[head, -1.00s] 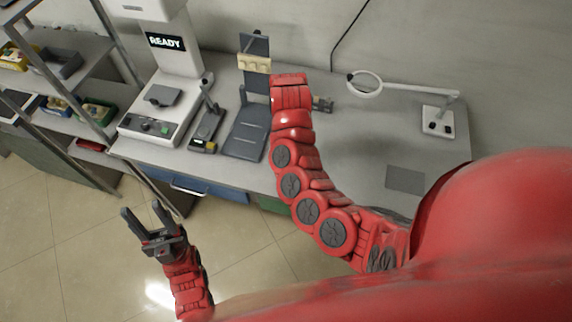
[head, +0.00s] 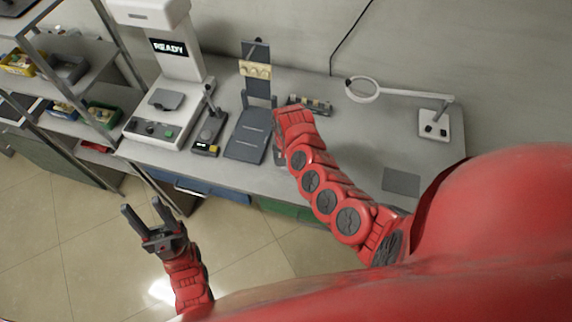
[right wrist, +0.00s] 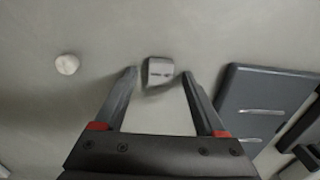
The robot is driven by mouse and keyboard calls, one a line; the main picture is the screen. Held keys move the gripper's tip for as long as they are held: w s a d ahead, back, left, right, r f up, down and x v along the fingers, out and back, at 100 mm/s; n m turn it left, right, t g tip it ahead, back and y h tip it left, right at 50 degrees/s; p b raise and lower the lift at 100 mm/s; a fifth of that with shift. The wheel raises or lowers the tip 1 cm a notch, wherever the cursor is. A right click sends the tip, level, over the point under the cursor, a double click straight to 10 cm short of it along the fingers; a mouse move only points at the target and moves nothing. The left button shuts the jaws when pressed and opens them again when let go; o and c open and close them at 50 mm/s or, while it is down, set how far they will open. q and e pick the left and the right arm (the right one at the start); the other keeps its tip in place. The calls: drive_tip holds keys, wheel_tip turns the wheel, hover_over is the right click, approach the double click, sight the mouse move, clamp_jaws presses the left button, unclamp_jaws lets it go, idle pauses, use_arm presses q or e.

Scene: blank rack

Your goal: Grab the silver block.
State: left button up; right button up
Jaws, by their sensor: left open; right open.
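The silver block (right wrist: 158,68) is a small grey block with dark marks on its near face. In the right wrist view it lies on the grey surface, between and slightly beyond the tips of my right gripper (right wrist: 160,75). The fingers are open, one on each side, and I cannot tell how high they are above it. In the head view my red right arm covers this spot, and I cannot make out the block there. My left gripper (head: 146,222) is open and empty, over the floor in front of the bench.
A dark flat plate stand (head: 247,137) stands left of my right arm; its plate (right wrist: 265,100) shows in the right wrist view. A pale round piece (right wrist: 67,64) lies left of the block. A ring lamp (head: 362,90) and a READY machine (head: 160,105) stand on the bench (head: 350,150).

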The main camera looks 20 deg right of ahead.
drive_tip(key=shift+c, duration=0.3)
clamp_jaws()
drive_tip(key=shift+r, duration=0.1)
idle(0.4)
